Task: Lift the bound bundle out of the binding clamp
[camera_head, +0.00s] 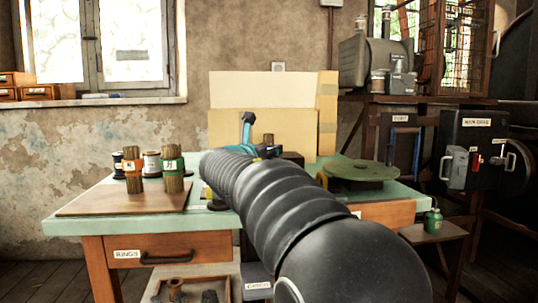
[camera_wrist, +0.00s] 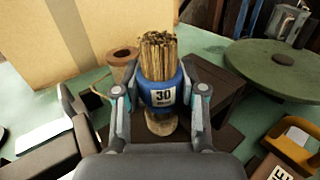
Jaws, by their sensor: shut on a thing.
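The bound bundle (camera_wrist: 160,55) is a tight sheaf of thin brown sticks with a blue band marked 30. In the wrist view it stands upright between the two fingers of my gripper (camera_wrist: 160,93), which is shut on the band. Its lower end shows below the band, over dark parts (camera_wrist: 222,92) that seem to belong to the binding clamp. I cannot tell whether the bundle is still seated there.
Two more bundles, red-banded (camera_head: 132,170) and green-banded (camera_head: 173,169), stand on a wooden board (camera_head: 100,203) at the left. A green round plate (camera_head: 361,169) is at the right. Cardboard (camera_head: 235,133) stands behind. A brown spool (camera_wrist: 122,60) is beside the held bundle.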

